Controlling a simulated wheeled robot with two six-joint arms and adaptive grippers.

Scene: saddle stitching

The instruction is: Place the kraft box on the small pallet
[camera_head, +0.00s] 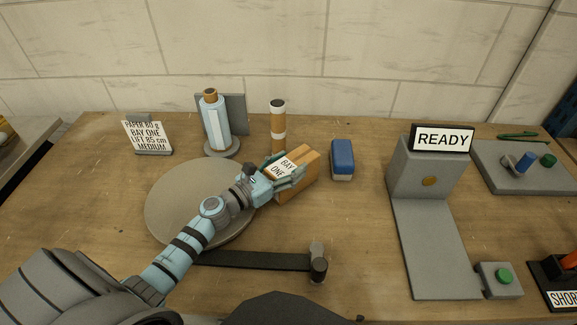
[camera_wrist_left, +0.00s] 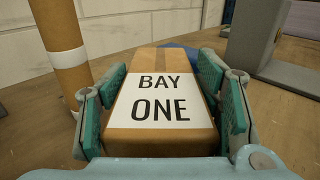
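The kraft box (camera_head: 301,181) is a brown carton with a white BAY ONE label, near the middle of the table. In the left wrist view the box (camera_wrist_left: 165,139) lies between the two teal finger pads of my left gripper (camera_wrist_left: 164,105). The pads are very close along both sides; I cannot tell if they press on it. In the head view my left gripper (camera_head: 284,179) reaches the box from the left and hides part of it. I cannot tell if its bottom rests on the table. No small pallet can be made out. My right gripper is not in view.
An orange-and-white tube (camera_head: 278,122) stands just behind the box, and a blue-and-white block (camera_head: 342,158) is to its right. A round grey disc (camera_head: 165,207) lies left, under my arm. A hammer (camera_head: 318,265) lies in front. A grey READY stand (camera_head: 425,175) is at right.

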